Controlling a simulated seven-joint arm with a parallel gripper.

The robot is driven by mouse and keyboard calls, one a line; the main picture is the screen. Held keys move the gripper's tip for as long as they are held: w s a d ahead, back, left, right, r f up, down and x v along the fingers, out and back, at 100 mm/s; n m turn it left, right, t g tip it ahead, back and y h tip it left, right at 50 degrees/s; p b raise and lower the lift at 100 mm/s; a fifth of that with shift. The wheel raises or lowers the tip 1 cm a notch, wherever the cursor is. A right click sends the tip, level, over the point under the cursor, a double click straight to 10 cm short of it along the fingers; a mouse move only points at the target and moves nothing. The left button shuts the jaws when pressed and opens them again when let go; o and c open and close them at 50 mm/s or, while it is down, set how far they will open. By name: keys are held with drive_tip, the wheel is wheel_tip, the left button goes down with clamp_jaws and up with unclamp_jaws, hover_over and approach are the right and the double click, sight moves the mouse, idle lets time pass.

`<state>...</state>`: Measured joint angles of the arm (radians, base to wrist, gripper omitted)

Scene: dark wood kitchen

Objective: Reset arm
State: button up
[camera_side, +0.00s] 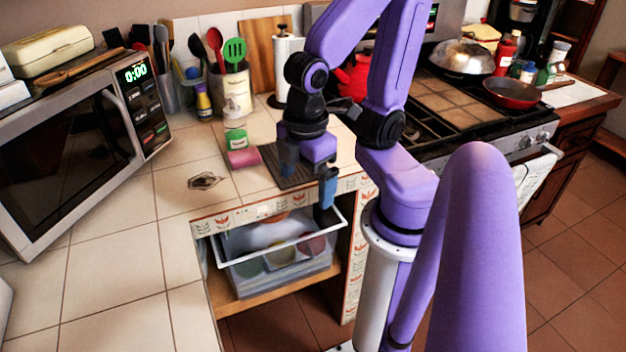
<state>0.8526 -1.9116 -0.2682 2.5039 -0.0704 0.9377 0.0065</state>
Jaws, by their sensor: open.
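My gripper (308,176) hangs from my purple arm over the front edge of the tiled counter, near a dark ribbed mat (279,173).
A pink cup (243,159) and a green-and-white container (236,139) are left of the mat. A clear drawer (280,262) sits open below the counter edge. A microwave (75,150) stands left, a stove (450,110) right. The front-left counter is clear.

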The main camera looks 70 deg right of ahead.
drive_tip(key=shift+s+a+r+y, duration=0.2)
drive_tip(key=shift+s+a+y, duration=0.1)
drive_tip(key=shift+s, duration=0.15)
drive_tip(key=shift+s+a+r+y, duration=0.2)
drive_tip(key=shift+s+a, duration=0.1)
drive_tip(key=shift+s, duration=0.15)
